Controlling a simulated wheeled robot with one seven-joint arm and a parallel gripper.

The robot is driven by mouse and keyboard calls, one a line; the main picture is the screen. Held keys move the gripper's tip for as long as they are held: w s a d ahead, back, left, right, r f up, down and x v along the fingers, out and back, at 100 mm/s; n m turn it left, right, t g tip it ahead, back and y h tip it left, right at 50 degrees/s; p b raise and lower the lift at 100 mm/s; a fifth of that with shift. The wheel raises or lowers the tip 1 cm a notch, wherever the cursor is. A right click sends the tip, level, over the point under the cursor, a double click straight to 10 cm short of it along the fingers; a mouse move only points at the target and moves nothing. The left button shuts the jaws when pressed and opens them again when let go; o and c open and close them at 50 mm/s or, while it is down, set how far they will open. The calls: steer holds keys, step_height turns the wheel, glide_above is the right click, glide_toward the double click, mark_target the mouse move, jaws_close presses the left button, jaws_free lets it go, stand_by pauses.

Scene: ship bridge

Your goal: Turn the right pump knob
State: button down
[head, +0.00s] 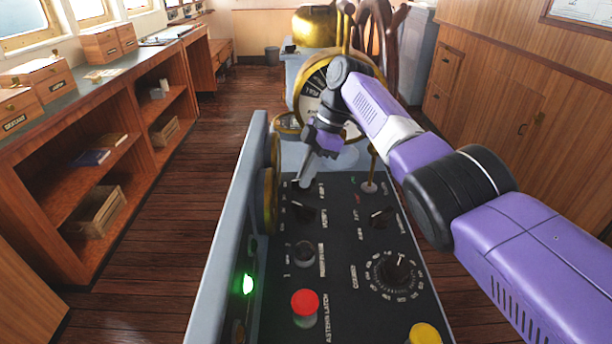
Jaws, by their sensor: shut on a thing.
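The right pump knob (382,215) is a black pointer knob on the dark console panel, right of its middle. A similar left knob (305,213) sits across from it. My gripper (304,180) points down at the back left of the panel, behind the left knob and well apart from the right one. Its fingers are shut on a small part with a pale base there, probably a lever; the fingers hide most of it. The right knob is in full view, with nothing touching it.
A brass lever (372,165) stands behind the right knob, close to my arm. Nearer are a round dial knob (398,268), a red button (305,302), a yellow button (425,334) and a green lamp (248,284). A brass telegraph (312,85) rises behind the panel.

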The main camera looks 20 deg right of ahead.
steer(key=c, duration=1.5)
jaws_free()
steer(key=shift+o, duration=0.2)
steer(key=v, duration=0.8)
steer(key=shift+f, duration=0.1)
